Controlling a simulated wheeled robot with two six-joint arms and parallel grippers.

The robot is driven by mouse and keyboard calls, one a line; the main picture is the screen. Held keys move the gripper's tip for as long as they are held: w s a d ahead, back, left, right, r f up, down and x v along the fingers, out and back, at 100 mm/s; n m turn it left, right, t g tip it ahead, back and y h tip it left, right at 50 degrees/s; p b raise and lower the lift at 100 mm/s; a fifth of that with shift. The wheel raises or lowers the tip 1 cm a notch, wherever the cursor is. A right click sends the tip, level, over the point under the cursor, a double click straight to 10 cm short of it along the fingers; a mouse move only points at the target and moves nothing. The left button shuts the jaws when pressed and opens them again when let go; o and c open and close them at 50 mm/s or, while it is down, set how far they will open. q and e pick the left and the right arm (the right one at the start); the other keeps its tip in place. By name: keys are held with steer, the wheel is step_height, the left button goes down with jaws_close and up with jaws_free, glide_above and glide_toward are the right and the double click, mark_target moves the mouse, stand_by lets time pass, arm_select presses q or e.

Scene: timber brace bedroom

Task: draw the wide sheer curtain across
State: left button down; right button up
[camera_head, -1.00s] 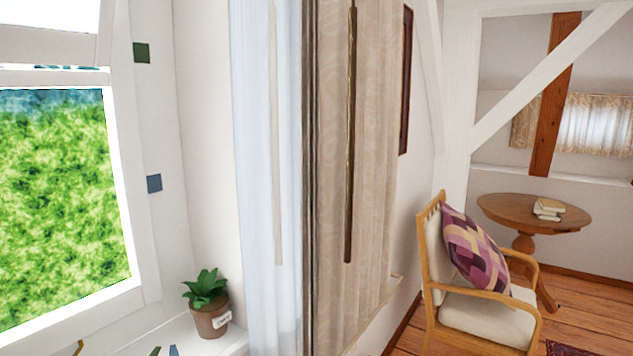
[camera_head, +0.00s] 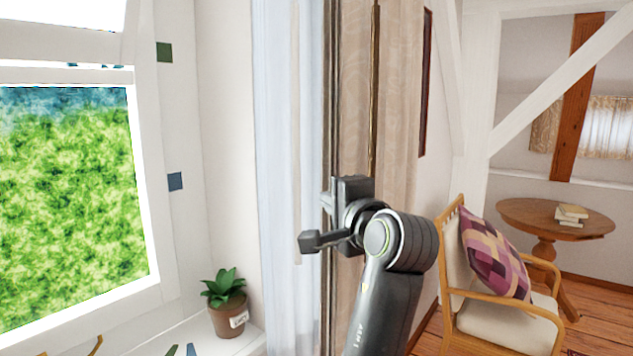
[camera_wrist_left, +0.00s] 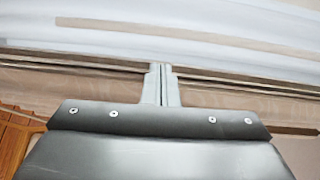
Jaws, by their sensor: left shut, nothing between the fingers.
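The wide sheer curtain (camera_head: 278,150) hangs gathered in a narrow pale bundle to the right of the window. A thin pale rod (camera_head: 298,120) hangs down its front. In the left wrist view the sheer curtain (camera_wrist_left: 90,25) fills the upper part, crossed by the pale rod (camera_wrist_left: 215,31). My left gripper (camera_head: 325,200) is in front of the beige curtain's left edge, just right of the sheer. Its fingers (camera_wrist_left: 160,72) are shut with nothing between them. I cannot tell whether they touch the cloth. My right gripper is not in view.
A beige curtain (camera_head: 402,120) with a dark rod (camera_head: 374,90) hangs right of the sheer. A potted plant (camera_head: 227,315) stands on the windowsill beneath the window (camera_head: 70,200). An armchair (camera_head: 500,330) and a round table (camera_head: 540,220) stand to the right.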

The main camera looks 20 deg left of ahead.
arm_select(q)
steer(key=w+a+r+p, duration=0.2)
steer(key=w+a+p, duration=0.2)
steer(key=w, duration=0.3)
steer(key=shift+a+r, duration=0.2)
steer(key=shift+a, duration=0.6)
